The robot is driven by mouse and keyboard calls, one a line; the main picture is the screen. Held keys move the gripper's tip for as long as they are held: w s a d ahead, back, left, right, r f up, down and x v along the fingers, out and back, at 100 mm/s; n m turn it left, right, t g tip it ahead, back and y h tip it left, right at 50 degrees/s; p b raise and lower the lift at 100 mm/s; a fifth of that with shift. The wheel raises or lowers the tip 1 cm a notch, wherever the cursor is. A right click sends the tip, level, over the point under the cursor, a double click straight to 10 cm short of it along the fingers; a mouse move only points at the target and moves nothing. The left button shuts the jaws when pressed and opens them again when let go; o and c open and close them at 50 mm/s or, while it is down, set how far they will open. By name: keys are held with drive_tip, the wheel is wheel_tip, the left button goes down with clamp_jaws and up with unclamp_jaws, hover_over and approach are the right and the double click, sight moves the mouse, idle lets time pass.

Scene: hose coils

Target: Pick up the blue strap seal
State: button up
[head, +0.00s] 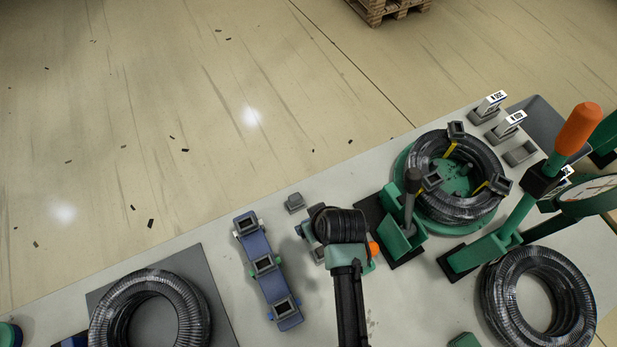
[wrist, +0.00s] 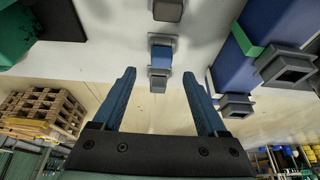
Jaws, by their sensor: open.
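The blue strap seal (wrist: 161,57) is a small blue block with grey flanged ends. In the wrist view it lies just beyond my fingertips, roughly centred between them. My gripper (wrist: 159,78) is open, with one dark blue finger to each side and nothing held. In the head view my gripper (head: 338,240) hangs over the table, its fingertips hidden beneath the wrist. A grey-blue piece (head: 307,232) shows at its left edge, probably the same seal, mostly hidden.
A long blue bar with grey sockets (head: 265,270) lies to the left, and a small grey block (head: 295,202) lies behind. A green clamp (head: 404,228) and a hose coil on a green disc (head: 403,170) stand to the right. More coils (head: 150,312) lie nearer.

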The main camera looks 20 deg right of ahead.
drive_tip(key=shift+x, duration=2.45)
drive_tip(key=shift+c, duration=0.2)
clamp_jaws()
